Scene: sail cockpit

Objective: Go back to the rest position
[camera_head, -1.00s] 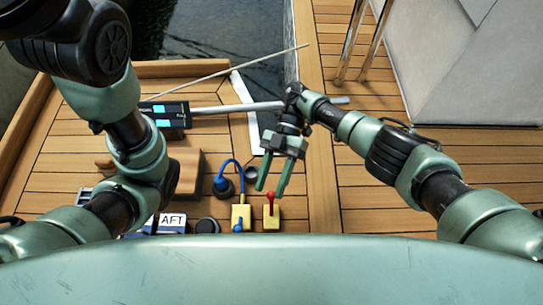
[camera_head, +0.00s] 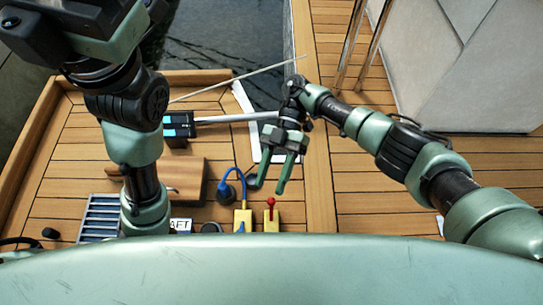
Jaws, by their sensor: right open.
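My right gripper (camera_head: 268,188) is open and empty. Its two green fingers point down over the deck, just above the yellow box with a red-knobbed lever (camera_head: 271,217) and right of the blue cable (camera_head: 233,172). No contact shows between the fingers and these things. My left arm rises along the left side of the head view, and its gripper is out of the picture.
A second yellow box (camera_head: 242,221) takes the blue cable. A wooden block (camera_head: 187,182), a slatted blue-grey grate (camera_head: 99,218), an AFT label (camera_head: 181,225) and a black display unit (camera_head: 179,127) with a pale tiller bar are on the left. Planks (camera_head: 350,185) at right are clear.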

